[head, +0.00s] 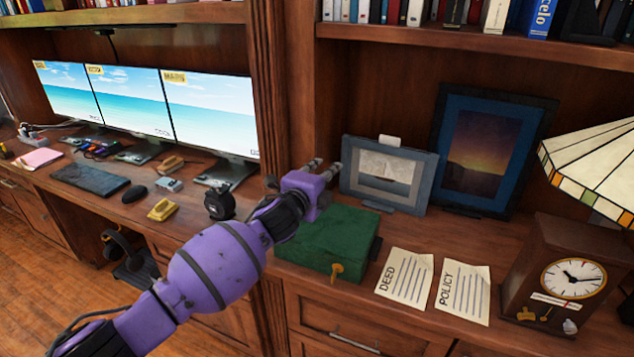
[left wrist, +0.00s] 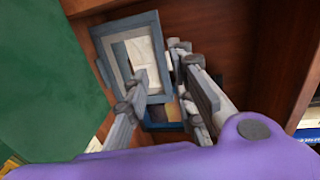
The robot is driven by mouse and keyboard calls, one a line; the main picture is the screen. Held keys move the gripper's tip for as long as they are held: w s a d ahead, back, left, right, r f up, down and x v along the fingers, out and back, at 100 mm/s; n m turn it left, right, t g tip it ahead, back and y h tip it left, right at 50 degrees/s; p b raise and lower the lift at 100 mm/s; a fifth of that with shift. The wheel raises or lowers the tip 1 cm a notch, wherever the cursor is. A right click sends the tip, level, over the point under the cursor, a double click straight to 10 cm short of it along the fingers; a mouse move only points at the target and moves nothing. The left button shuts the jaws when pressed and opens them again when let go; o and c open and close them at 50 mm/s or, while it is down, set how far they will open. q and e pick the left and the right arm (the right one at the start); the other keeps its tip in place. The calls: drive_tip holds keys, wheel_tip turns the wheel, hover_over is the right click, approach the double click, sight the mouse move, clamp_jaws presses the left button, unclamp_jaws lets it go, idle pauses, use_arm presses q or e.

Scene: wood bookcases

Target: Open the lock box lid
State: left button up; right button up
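The lock box (head: 335,235) is a dark green case on the desk, and its lid looks shut. A brass key (head: 337,270) sits at its front face. My left gripper (head: 322,167) is above the back-left part of the box, with its grey fingers apart and nothing between them. The fingers point toward the framed pictures behind. My arm hides the left part of the box. In the left wrist view the open fingers (left wrist: 160,66) show, with a green surface (left wrist: 45,80), likely the box, at the left. My right gripper is in neither view.
A grey-framed picture (head: 389,174) and a larger blue-framed one (head: 490,150) stand behind the box. Deed (head: 403,276) and policy (head: 462,289) papers lie to its right, then a clock (head: 565,275) and a lamp (head: 595,165). Monitors (head: 210,108) stand at the left.

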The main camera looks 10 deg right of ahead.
use_arm(q)
drive_tip(key=v, duration=1.1)
drive_tip(key=shift+s, duration=0.2)
drive_tip(key=shift+d+r, duration=0.1)
drive_tip(key=shift+d, duration=0.05)
